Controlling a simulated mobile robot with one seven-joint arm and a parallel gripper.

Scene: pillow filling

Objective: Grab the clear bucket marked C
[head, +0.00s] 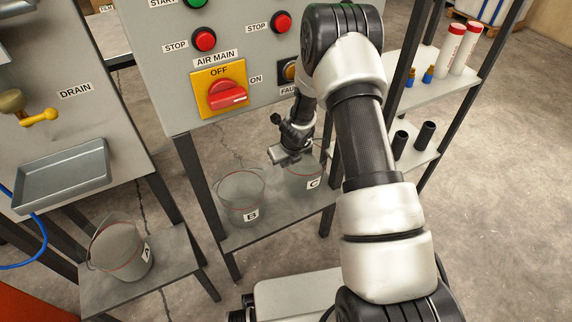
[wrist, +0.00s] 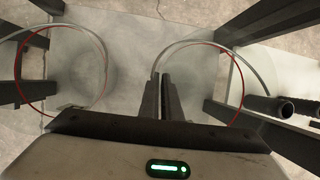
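The clear bucket marked C (head: 305,181) stands upright on the low grey shelf (head: 270,224), right of the clear bucket marked B (head: 240,197). My gripper (head: 291,163) is over bucket C's rim on its left side. In the wrist view, bucket C (wrist: 239,76) is the right-hand round outline with a red line. My gripper's fingers (wrist: 161,98) are close together there, with the left edge of its rim between them. Bucket B (wrist: 17,80) is on the left of that view. The gripper body hides the near part of bucket C, and its label does not show in the wrist view.
A third clear bucket (head: 121,250) stands on a separate low shelf at lower left. The control panel (head: 215,50) rises behind the shelf. A rack (head: 435,95) with bottles and black cylinders is at right. Dark frame legs stand close around the buckets.

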